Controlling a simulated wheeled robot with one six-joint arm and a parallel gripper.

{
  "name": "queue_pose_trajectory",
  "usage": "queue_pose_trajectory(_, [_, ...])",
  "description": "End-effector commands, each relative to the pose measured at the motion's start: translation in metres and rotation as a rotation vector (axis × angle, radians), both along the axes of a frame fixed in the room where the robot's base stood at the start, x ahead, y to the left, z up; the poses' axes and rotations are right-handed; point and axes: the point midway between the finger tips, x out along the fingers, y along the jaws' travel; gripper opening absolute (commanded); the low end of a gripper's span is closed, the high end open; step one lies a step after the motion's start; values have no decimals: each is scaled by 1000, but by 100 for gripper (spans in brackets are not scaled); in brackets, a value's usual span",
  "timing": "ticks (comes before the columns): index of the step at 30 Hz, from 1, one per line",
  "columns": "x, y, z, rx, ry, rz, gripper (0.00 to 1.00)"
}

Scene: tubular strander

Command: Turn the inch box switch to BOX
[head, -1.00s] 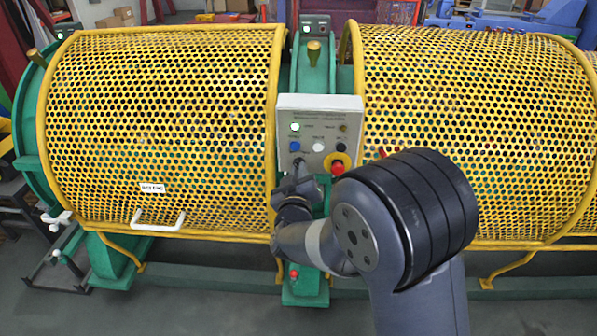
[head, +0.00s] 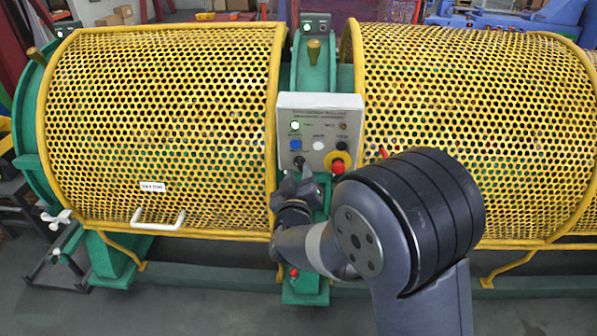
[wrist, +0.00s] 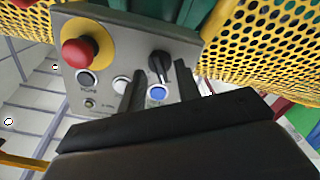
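The grey control panel (head: 320,103) stands between the two yellow guards. A black rotary switch (wrist: 160,66) sits on it beside the blue button (wrist: 157,93); I take it as the inch box switch. It also shows small and dark in the head view (head: 299,161). My gripper (wrist: 159,68) is open, its two dark fingers apart in the wrist view, with the switch knob seen between their tips. Whether either finger touches the knob I cannot tell. In the head view my gripper (head: 307,174) is just below the switch. The switch's position labels are not readable.
A red emergency stop (wrist: 82,53) on a yellow plate, a white button (wrist: 121,85) and a black button (wrist: 87,79) are on the same panel. A lit green lamp (head: 295,126) is at its upper left. Yellow perforated guards (head: 160,120) flank the panel closely.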

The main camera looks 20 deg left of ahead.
Motion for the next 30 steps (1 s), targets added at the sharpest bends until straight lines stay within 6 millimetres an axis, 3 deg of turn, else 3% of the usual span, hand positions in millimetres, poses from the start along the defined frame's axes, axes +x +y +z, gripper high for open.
queue_pose_trajectory(9, [-62,-14,0,0,-1,5,32])
queue_pose_trajectory(15, [-87,-20,0,0,-2,3,32])
queue_pose_trajectory(30, [-90,-22,0,0,0,0,32])
